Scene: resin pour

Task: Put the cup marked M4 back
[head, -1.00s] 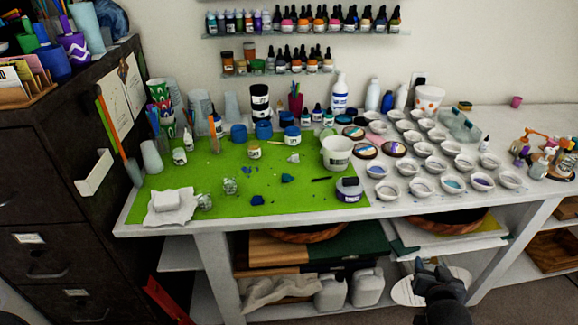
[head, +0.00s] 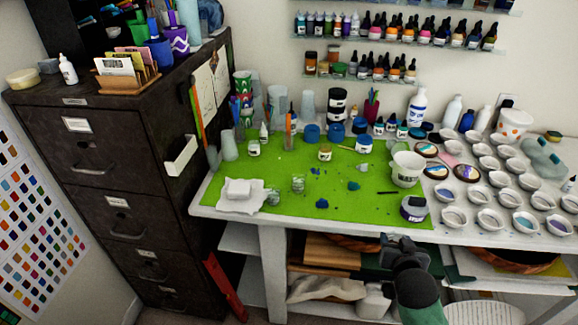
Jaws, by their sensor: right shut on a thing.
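My right gripper (head: 402,243) is in front of the table's front edge, below the grey lidded jar (head: 414,209). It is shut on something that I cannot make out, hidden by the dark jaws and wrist. A white cup (head: 407,170) with dark print stands upright at the right end of the green mat (head: 290,190). I cannot read an M4 mark on any cup. Rows of small white cups (head: 490,219) stand on the right of the table, some with coloured contents. My left gripper is not in view.
A dark filing cabinet (head: 90,170) stands at the left, against the table's end. Bottles and blue-lidded jars line the mat's back. A crumpled white cloth (head: 241,202) lies at its left front. Boards and a white jug (head: 373,302) fill the shelf below.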

